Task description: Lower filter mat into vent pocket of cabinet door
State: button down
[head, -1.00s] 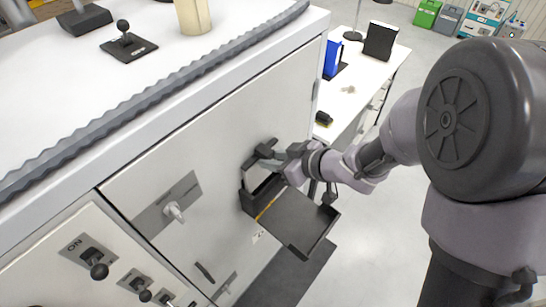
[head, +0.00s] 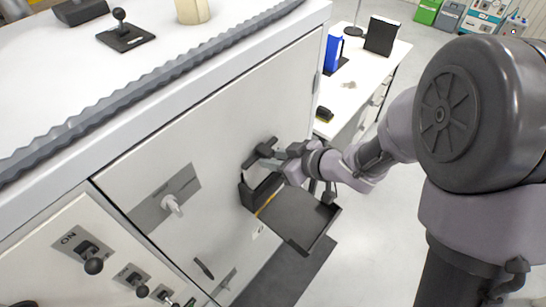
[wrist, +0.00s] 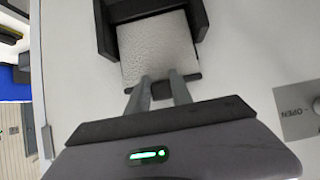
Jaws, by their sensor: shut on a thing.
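The filter mat is a pale, textured sheet with a dark edge strip; it shows in the head view (head: 257,176) and the wrist view (wrist: 155,48). My gripper (head: 272,156) is shut on its upper edge; in the wrist view the two grey fingers (wrist: 160,82) meet that edge. The vent pocket is a black frame on the cabinet door, in the head view (head: 247,196) and the wrist view (wrist: 104,38). The mat's far end lies between the pocket's side walls, its upper part stands out, and its lowest edge is hidden.
A dark open tray (head: 297,219) juts out below the pocket. The pale cabinet door (head: 225,145) carries a handle plate (head: 167,201) to the left. A white bench (head: 355,88) with a blue binder (head: 333,53) stands behind.

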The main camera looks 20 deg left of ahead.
notch_tip(320, 180, down, 4)
jog(key=shift+r+b, duration=0.15)
jog(key=shift+b, duration=1.05)
jog(key=c, duration=1.1)
grip_release()
jog(key=shift+o, duration=0.4)
jog(key=o, duration=0.5)
